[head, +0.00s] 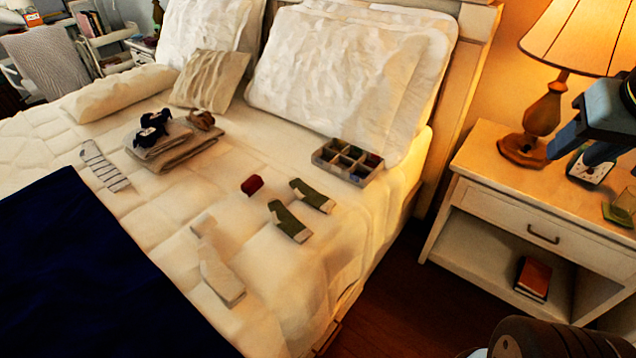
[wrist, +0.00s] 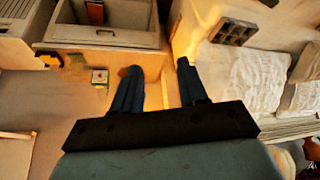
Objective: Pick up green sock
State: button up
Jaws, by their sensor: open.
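Two green socks with pale ends lie flat on the bed in the head view. One green sock (head: 290,222) is nearer, and the other green sock (head: 312,196) lies just behind it to the right, close to the divided box. My gripper (head: 562,162) is at the right, over the nightstand and well apart from both socks. In the wrist view my gripper (wrist: 158,68) shows two separated dark blue fingers with nothing between them. I cannot make out either green sock in the wrist view.
The nightstand (head: 540,237) carries a lit lamp (head: 546,110) and a green item (head: 622,205). On the bed (head: 340,240) are a divided box (head: 347,162), a dark red item (head: 252,185), white socks (head: 217,265), striped socks (head: 104,166) and folded cloth (head: 172,150). Pillows line the headboard.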

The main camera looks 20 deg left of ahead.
jog(key=shift+o, duration=0.8)
jog(key=shift+s+r, duration=0.1)
jog(key=shift+s, duration=0.2)
jog(key=shift+o, duration=0.7)
jog(key=o, duration=0.6)
jog(key=w+f+n, duration=0.1)
jog(key=w+f, duration=0.2)
jog(key=w, duration=0.6)
jog(key=shift+a+f+n+t+h, duration=0.15)
jog(key=shift+a+n+t+h, duration=0.15)
jog(key=shift+a+n+t, duration=0.1)
jog(key=shift+o, duration=0.7)
jog(key=w+a+f+n, duration=0.1)
jog(key=w+f+n, duration=0.1)
jog(key=w+f, duration=0.2)
jog(key=w, duration=0.2)
jog(key=shift+w+a+t, duration=0.35)
jog(key=shift+t, duration=0.05)
jog(key=w+a+f+n+y, duration=0.1)
jog(key=w+a+f+n, duration=0.15)
jog(key=w+f, duration=0.3)
jog(key=n+g+y, duration=0.1)
jog(key=n+y, duration=0.5)
jog(key=y, duration=0.6)
send_near(325, 202)
jog(key=x, duration=0.3)
jog(key=shift+a+r, duration=0.1)
jog(key=shift+a, duration=0.2)
jog(key=shift+x, duration=2.85)
